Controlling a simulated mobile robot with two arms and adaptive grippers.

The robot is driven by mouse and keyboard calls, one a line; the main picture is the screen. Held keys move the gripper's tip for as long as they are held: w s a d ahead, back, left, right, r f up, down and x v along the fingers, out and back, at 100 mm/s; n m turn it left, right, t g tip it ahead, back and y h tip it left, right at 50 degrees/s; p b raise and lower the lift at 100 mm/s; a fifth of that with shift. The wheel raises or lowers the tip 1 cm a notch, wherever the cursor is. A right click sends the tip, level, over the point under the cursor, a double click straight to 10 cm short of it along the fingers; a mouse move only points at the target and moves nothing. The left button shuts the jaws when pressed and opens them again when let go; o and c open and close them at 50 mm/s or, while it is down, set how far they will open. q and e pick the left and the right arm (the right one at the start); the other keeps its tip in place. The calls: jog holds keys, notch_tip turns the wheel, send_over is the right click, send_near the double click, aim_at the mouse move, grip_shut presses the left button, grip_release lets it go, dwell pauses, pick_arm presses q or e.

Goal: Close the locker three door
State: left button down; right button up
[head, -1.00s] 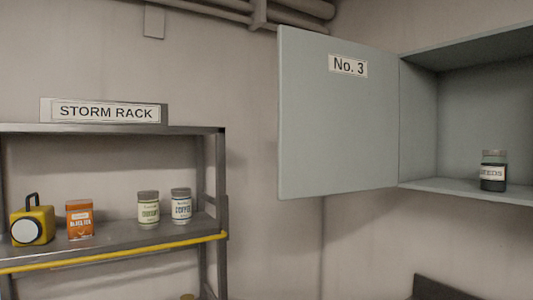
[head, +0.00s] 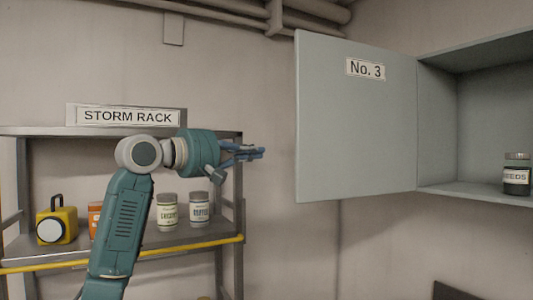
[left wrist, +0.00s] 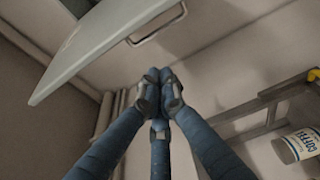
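The locker three door (head: 355,130) is grey-green, carries a "No. 3" label, and stands wide open to the left of its locker (head: 490,125) in the head view. My left gripper (head: 262,153) is raised in front of the storm rack, pointing right, a short way left of the door's free edge and apart from it. In the left wrist view the fingers (left wrist: 159,80) are together with nothing between them. The door (left wrist: 100,45) shows there at upper left, with a metal handle (left wrist: 158,25) near it. My right gripper is not in view.
A dark seeds jar (head: 516,176) stands inside the locker. Open space lies below the door.

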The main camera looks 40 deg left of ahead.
pick_arm(q)
jog(key=w+d+p, duration=0.2)
jog(key=w+p, duration=0.2)
jog(key=w, duration=0.5)
jog(key=s+d, duration=0.2)
jog(key=d, duration=0.1)
jog(key=shift+f, duration=0.1)
